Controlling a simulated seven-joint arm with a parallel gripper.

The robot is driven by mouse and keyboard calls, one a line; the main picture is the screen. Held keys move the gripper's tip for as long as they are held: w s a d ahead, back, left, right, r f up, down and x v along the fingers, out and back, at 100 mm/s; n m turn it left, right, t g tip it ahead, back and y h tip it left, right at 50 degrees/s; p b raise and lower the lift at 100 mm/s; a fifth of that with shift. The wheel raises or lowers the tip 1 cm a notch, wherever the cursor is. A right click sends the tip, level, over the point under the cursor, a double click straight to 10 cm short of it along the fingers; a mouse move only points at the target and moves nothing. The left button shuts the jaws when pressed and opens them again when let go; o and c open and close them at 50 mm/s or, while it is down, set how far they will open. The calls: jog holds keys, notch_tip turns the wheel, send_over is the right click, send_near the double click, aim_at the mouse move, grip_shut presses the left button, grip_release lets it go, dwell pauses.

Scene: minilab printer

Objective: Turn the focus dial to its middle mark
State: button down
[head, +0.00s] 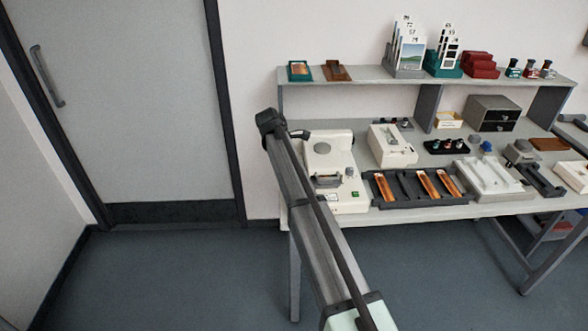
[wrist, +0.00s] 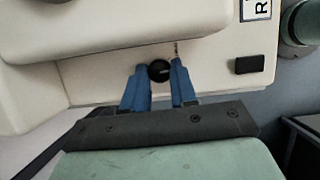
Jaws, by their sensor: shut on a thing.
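The cream printer (head: 328,160) stands at the left end of the bench in the head view, partly behind my arm. Its body (wrist: 95,80) fills the upper part of the wrist view. The focus dial, a small round black knob (wrist: 159,70), sits on its cream face. My gripper (wrist: 158,67) has its two blue fingers on either side of the knob and is shut on it. Small dark marks show by the right fingertip. Which mark the dial points at cannot be read. In the head view, I cannot make out the fingers or the dial.
A black rectangular part (wrist: 249,65) is right of the dial, with a printed label (wrist: 256,9) above it. A dark tray with orange strips (head: 411,202) and a small cream device (head: 391,147) stand right of the printer. A shelf (head: 380,79) runs above the bench.

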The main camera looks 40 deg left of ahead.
dwell(0.3)
jog(key=c, duration=0.9)
grip_release()
jog(key=v, duration=1.4)
jog(key=shift+w, duration=0.15)
jog(key=shift+f, duration=0.1)
